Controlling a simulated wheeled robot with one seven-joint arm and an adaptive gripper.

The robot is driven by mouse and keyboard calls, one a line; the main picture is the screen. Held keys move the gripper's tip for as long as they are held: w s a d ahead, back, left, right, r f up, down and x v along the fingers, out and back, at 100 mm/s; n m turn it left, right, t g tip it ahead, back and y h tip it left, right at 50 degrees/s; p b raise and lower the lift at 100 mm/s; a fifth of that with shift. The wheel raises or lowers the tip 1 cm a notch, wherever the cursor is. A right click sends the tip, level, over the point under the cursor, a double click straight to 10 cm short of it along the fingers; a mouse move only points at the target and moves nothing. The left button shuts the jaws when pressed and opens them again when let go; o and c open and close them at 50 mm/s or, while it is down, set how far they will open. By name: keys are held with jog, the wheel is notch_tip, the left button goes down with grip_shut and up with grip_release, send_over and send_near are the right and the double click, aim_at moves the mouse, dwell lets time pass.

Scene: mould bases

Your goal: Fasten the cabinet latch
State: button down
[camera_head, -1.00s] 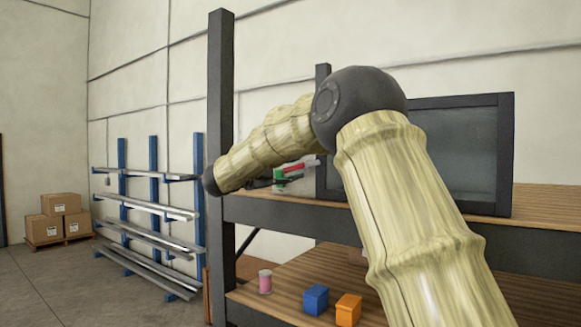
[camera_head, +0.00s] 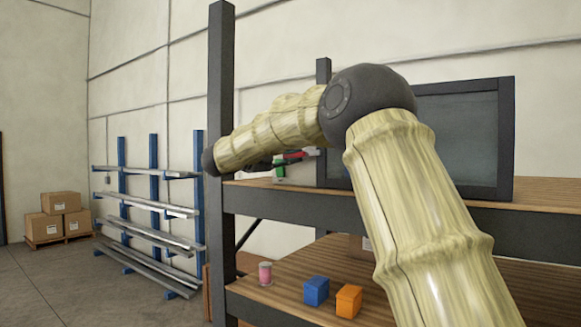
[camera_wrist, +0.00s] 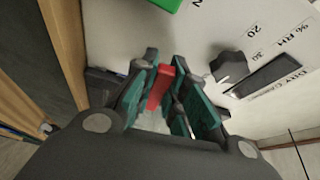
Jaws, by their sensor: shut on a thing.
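The cabinet (camera_head: 507,140) has a dark frame and a glass pane and stands on the upper shelf, partly behind my arm. In the wrist view its pale panel (camera_wrist: 195,40) shows dial markings, a black knob and a dark label. A red lever (camera_wrist: 160,85), apparently the latch handle, stands between the teal-padded fingers of my gripper (camera_wrist: 165,72). My gripper is shut on this lever. In the head view the gripper (camera_head: 262,163) is small and partly hidden under my forearm, by the red lever (camera_head: 296,155). The latch's catch cannot be made out.
A green part (camera_wrist: 155,4) lies just beyond the fingers. A dark shelf post (camera_head: 221,120) stands close to my wrist. A pink jar (camera_head: 265,274), a blue box (camera_head: 316,291) and an orange box (camera_head: 348,301) sit on the lower shelf.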

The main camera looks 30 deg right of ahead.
jog(key=shift+r+m+b, duration=0.15)
jog(key=shift+m+b, duration=0.55)
jog(key=shift+b, duration=0.35)
jog(key=c, duration=1.4)
grip_release()
jog(key=shift+r, duration=0.1)
jog(key=shift+c, duration=0.2)
jog(key=a, duration=1.2)
